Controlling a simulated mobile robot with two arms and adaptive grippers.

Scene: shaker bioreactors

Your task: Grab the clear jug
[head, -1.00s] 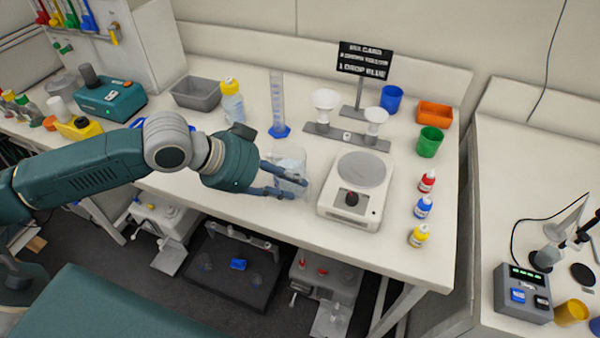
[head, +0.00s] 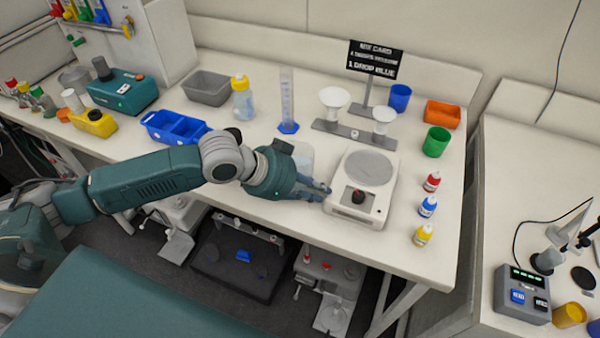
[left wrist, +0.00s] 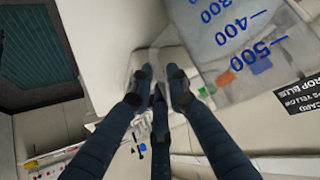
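The clear jug (head: 306,155) stands on the bench just behind my left gripper, which hides its lower part. It shows large in the left wrist view (left wrist: 235,50), with blue marks 300, 400 and 500, off to the right of the fingers. My left gripper (head: 327,194) is in front of the jug, its fingertips pointing right at the front left corner of the white scale. In the left wrist view its dark fingers (left wrist: 159,82) are slightly apart with nothing between them, and the jug is outside them. My right gripper is out of view.
The white scale (head: 347,208) stands close to the right of the fingertips. Behind are a graduated cylinder (head: 288,100), a funnel stand (head: 350,132) and a yellow-capped bottle (head: 242,100). A blue divided tray (head: 176,128) lies left. Small dropper bottles (head: 427,206) stand right.

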